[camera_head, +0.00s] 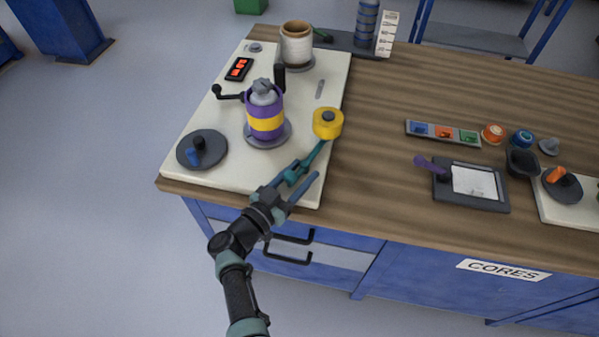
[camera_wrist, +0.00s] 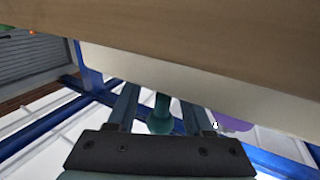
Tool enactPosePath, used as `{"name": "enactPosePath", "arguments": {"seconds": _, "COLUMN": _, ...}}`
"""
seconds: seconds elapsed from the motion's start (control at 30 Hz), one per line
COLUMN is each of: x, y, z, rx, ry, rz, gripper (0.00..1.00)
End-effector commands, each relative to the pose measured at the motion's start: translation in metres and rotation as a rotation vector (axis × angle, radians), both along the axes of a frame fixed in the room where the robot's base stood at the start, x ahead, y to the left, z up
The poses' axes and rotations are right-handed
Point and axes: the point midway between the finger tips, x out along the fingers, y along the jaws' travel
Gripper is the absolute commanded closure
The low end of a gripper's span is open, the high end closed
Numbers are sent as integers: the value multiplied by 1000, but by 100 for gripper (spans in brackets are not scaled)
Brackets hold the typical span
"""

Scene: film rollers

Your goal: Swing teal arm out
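The teal arm (camera_head: 317,154) shows in the head view at the front right of a cream board. It reaches from the yellow roller (camera_head: 328,124) toward the board's front right corner. My gripper (camera_head: 307,169) comes in from the front, low over that corner, with its fingers on either side of the teal arm's near end. In the wrist view, a teal knob (camera_wrist: 160,118) stands between the two fingers (camera_wrist: 157,95), with visible gaps on both sides. The gripper is open and not closed on it. Part of the teal arm is hidden by the fingers.
The cream board (camera_head: 228,125) holds a purple and yellow spool (camera_head: 266,115), a crank, a dark disc (camera_head: 202,149) with a blue knob, and a white roll (camera_head: 297,44). A dark framed pad (camera_head: 470,186) lies to the right. The wooden bench between is clear.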

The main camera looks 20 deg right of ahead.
Motion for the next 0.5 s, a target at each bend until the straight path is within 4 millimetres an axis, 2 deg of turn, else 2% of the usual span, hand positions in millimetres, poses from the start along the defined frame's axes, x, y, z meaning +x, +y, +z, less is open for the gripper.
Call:
{"name": "enactPosePath", "arguments": {"seconds": 0.37, "x": 2, "y": 2, "z": 3, "rx": -1, "ry": -5, "rz": 4, "gripper": 52}}
{"name": "enactPosePath", "arguments": {"seconds": 0.5, "x": -2, "y": 9, "z": 3, "rx": -2, "ry": -5, "rz": 7, "gripper": 52}}
